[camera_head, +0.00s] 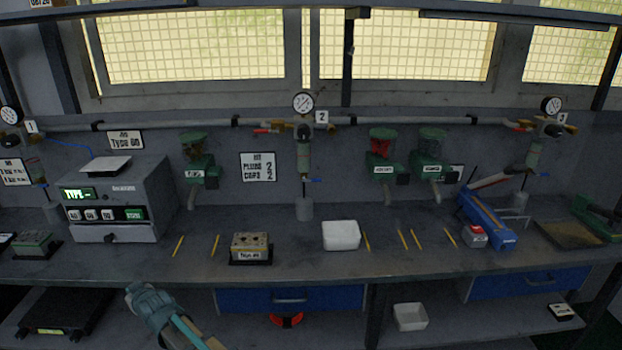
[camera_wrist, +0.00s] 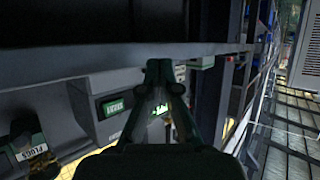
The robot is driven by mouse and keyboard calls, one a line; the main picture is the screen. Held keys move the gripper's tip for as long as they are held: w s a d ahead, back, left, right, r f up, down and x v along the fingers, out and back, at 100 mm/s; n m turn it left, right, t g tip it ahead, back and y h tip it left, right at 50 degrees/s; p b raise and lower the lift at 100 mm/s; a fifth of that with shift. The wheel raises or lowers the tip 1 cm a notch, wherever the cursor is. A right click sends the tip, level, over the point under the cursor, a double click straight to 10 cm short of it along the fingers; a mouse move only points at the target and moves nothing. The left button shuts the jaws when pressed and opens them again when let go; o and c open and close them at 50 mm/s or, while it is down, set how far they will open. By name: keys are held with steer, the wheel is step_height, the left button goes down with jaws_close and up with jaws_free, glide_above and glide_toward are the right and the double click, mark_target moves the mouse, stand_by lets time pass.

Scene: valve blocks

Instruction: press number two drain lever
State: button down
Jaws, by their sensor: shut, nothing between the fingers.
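The number two station has a round gauge (camera_head: 303,103) and a "2" sign (camera_head: 321,117) on the wall pipe at the middle of the head view. Below the gauge hangs a greenish bowl (camera_head: 304,158), with a small blue lever (camera_head: 314,180) sticking out to the right at its foot. A grey cup (camera_head: 304,208) stands beneath it on the bench. In the wrist view my gripper (camera_wrist: 160,66) is shut and empty. The number two lever cannot be made out in the wrist view. My teal arm shows at the lower left of the head view, below and left of that lever.
A white tray (camera_head: 341,236) and a labelled block (camera_head: 250,247) sit on the bench in front of the station. Green dispensers (camera_head: 198,165) hang left and right of it. A grey tester (camera_head: 118,205) stands at left. Pencil-like yellow sticks lie about.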

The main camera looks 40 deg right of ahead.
steer(key=d+r+h, duration=0.1)
steer(key=d+r, duration=0.2)
steer(key=d, duration=0.1)
steer(key=w+d+r+m+t, duration=0.1)
steer(key=d+r, duration=0.2)
steer(key=d, duration=0.2)
steer(key=w+d+r+m+t+h, duration=0.1)
steer(key=d+r, duration=0.1)
steer(key=d, duration=0.3)
steer(key=shift+w+d+r+h, duration=0.15)
steer(key=shift+r+h, duration=0.15)
steer(key=shift+r, duration=0.1)
steer(key=s+d+r+m+h, duration=0.2)
steer(key=s+d+r+h, duration=0.2)
steer(key=d, duration=1)
steer(key=s+d+r+m+h, duration=0.3)
steer(key=s+d, duration=0.4)
steer(key=d, duration=0.8)
steer(key=s+d+r+m+h, duration=0.2)
steer(key=s+d+r+h, duration=0.2)
steer(key=d, duration=1.1)
step_height(320, 180, up, 2)
steer(key=shift+s+d+r+m+t+h+b, duration=0.1)
steer(key=shift+s+d+m+t+h+b, duration=0.25)
steer(key=shift+s, duration=0.5)
steer(key=shift+a, duration=0.1)
